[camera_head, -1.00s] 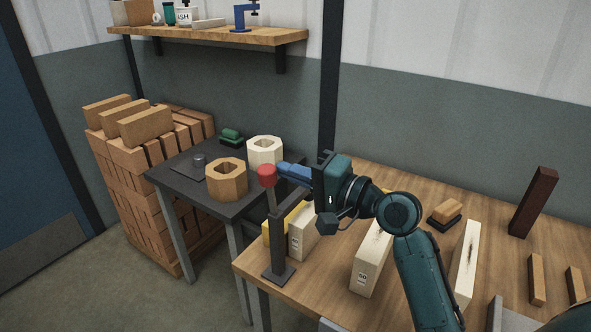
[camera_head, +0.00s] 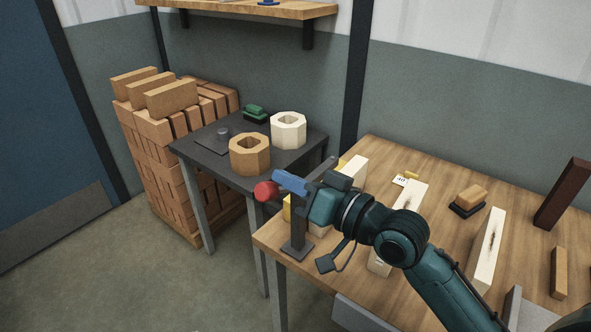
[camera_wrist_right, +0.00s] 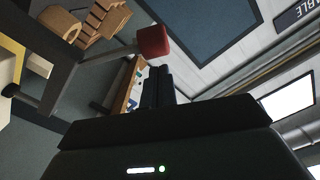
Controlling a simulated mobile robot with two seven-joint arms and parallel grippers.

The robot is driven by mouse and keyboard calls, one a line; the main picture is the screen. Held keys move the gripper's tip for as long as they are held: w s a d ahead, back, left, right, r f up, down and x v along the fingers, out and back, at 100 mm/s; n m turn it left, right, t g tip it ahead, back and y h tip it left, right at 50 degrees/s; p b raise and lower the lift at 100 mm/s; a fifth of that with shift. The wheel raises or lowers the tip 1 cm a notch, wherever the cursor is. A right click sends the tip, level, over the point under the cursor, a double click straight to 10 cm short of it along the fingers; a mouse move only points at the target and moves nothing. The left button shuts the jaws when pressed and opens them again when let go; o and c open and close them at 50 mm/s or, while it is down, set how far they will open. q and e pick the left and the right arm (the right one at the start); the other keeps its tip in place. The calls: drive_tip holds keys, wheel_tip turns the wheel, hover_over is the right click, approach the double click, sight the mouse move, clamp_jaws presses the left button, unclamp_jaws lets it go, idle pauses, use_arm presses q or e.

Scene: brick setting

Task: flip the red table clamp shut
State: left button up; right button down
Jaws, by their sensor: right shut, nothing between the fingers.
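The table clamp stands at the near left corner of the wooden bench, with its dark upright post (camera_head: 297,226) on a flat base. Its red knob (camera_head: 266,191) is at the end of a lever that leans out to the left, past the bench edge. My forearm hides part of the bench. My left gripper is out of view.
Pale blocks (camera_head: 490,249) and a brush-like block (camera_head: 470,197) are on the bench (camera_head: 440,165). A dark side table (camera_head: 205,153) holds an orange ring (camera_head: 249,154) and a white ring (camera_head: 288,130). Stacked bricks (camera_head: 165,100) stand left. Floor in front is open.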

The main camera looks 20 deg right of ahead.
drive_tip(key=shift+s+a+f+n, duration=0.2)
drive_tip(key=shift+a+f+n, duration=0.1)
drive_tip(key=shift+n, duration=0.2)
idle(0.3)
